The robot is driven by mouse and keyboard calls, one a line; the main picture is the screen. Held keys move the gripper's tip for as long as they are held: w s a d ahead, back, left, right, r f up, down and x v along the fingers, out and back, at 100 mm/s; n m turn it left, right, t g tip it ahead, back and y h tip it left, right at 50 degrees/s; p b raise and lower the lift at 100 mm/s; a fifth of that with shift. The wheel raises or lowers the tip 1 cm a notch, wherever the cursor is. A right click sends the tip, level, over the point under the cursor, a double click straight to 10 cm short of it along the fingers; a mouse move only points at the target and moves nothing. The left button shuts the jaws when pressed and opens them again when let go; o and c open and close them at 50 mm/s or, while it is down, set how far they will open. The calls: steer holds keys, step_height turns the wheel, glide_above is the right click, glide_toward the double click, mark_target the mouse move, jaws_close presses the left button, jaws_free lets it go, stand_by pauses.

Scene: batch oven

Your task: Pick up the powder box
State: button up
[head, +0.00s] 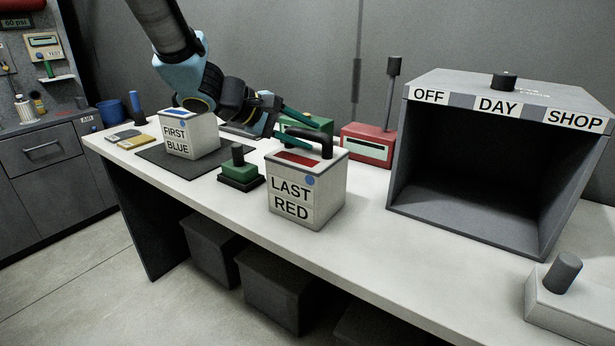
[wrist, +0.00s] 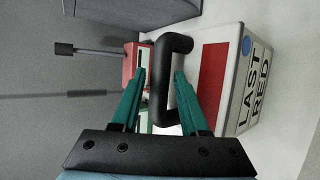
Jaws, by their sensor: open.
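Two white powder boxes stand on the bench. The one labelled LAST RED (head: 326,192) has a red top panel and a black arched handle (head: 325,140). The one labelled FIRST BLUE (head: 203,138) has a blue top panel and stands on a dark mat. My gripper (head: 301,130) is open at the handle of the LAST RED box. In the wrist view my gripper (wrist: 160,74) has one green finger on each side of the black handle (wrist: 162,90). Contact cannot be told. The LAST RED box (wrist: 238,106) is at the right there.
A dark open-fronted oven (head: 400,160) labelled OFF, DAY, SHOP stands right of the box. A red unit (head: 388,136) and a green unit (head: 318,124) are behind it. A green push-button block (head: 240,171) is at its left. Bench (head: 375,215) is clear between box and oven.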

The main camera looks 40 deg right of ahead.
jaws_close()
stand_by(1.3)
steer(key=shift+r, duration=0.1)
